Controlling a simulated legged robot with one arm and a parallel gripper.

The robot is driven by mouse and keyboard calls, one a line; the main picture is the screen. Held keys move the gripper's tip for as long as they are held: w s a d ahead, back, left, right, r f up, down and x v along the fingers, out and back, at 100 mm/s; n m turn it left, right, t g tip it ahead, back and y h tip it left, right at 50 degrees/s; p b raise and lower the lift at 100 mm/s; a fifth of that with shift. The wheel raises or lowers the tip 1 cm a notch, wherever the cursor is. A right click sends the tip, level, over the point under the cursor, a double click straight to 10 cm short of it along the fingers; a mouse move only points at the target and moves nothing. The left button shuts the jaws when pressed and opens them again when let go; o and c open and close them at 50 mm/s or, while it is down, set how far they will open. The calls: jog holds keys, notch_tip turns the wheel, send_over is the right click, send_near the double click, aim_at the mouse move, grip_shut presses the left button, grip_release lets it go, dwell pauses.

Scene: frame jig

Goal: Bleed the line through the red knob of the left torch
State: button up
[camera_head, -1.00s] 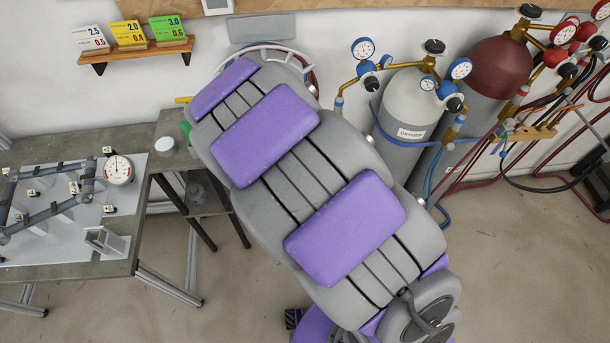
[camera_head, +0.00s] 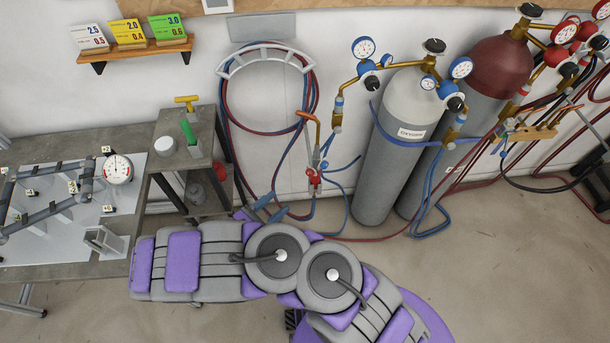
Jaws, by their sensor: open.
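The left torch (camera_head: 312,150) hangs upright in front of the wall, left of the grey oxygen cylinder. It has a copper-coloured bent head at the top. Its red knob (camera_head: 314,181) is low on the torch, with a small blue part just above and to the right. My gripper (camera_head: 279,203) shows partly past my folded arm, left of and slightly below the red knob. Its two bluish fingers are apart, point toward the torch and look empty. A visible gap separates them from the knob. The gripper's rear is hidden behind my arm.
Red and blue hoses loop from a wall hanger (camera_head: 265,47) behind the torch. The oxygen cylinder (camera_head: 400,150) with its gauges stands close on the right, a maroon-topped cylinder (camera_head: 500,65) behind it. A small side table (camera_head: 190,125) stands left.

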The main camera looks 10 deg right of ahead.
aim_at(308, 174)
jog(key=shift+n+t+y, duration=0.6)
jog(key=shift+n+t, duration=0.2)
jog(key=shift+n, duration=0.1)
jog(key=f+b+x, duration=0.1)
jog(key=x, duration=0.4)
jog(key=f+b+x, duration=0.1)
jog(key=x, duration=0.4)
jog(key=f+b+x, duration=0.1)
jog(key=x, duration=0.4)
jog(key=shift+w+a+b, duration=0.15)
jog(key=shift+w+b, duration=0.1)
jog(key=shift+b, duration=0.05)
